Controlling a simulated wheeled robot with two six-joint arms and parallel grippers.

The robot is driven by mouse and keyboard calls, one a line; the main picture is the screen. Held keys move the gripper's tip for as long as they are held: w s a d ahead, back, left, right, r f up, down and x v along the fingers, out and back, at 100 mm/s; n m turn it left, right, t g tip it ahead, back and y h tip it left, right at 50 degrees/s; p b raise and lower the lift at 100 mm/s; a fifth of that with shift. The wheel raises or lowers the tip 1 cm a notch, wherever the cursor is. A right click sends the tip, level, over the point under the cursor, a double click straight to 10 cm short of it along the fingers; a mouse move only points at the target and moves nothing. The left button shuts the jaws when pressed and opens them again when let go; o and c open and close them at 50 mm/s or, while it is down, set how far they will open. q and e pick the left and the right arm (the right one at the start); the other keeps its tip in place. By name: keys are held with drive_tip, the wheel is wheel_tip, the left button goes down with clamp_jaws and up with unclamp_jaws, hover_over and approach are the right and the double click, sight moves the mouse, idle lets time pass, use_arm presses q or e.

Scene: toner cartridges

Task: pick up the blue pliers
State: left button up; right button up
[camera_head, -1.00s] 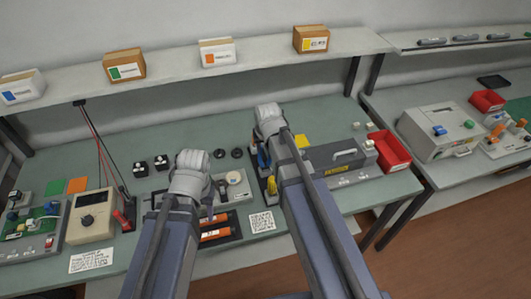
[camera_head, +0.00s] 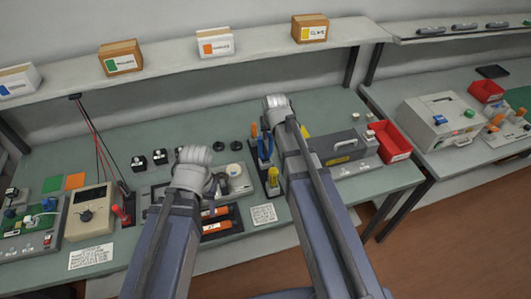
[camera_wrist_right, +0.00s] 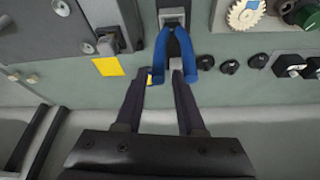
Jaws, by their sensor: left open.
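The blue pliers (camera_head: 265,148) stand upright in a dark tool holder (camera_head: 272,187), just left of my right forearm in the head view. In the right wrist view, the blue pliers (camera_wrist_right: 174,42) show their two blue handles spread toward the gripper. My right gripper (camera_wrist_right: 159,72) is open. One finger is left of the pliers, and the other fingertip overlaps the gap between the handles; I cannot tell whether it touches. In the head view my right gripper (camera_head: 277,105) is above and beyond the pliers, its fingers hidden. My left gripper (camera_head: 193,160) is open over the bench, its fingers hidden.
A yellow-handled tool (camera_head: 273,177) and an orange-handled tool stand in the same holder. A grey toolbox-like case (camera_head: 338,150) and a red bin (camera_head: 390,141) stand to the right. A shelf (camera_head: 210,66) with boxes runs above the back.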

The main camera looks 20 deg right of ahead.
sight(271, 138)
use_arm(q)
wheel_tip(271, 138, down, 5)
drive_tip(key=b, duration=0.4)
drive_tip(key=shift+r, duration=0.2)
use_arm(e)
drive_tip(key=x, duration=0.4)
drive_tip(key=shift+d+f, duration=0.15)
drive_tip(key=shift+f, duration=0.3)
use_arm(q)
drive_tip(key=shift+r, duration=0.1)
use_arm(e)
drive_tip(key=shift+r, duration=0.1)
drive_tip(key=shift+c, duration=0.2)
clamp_jaws()
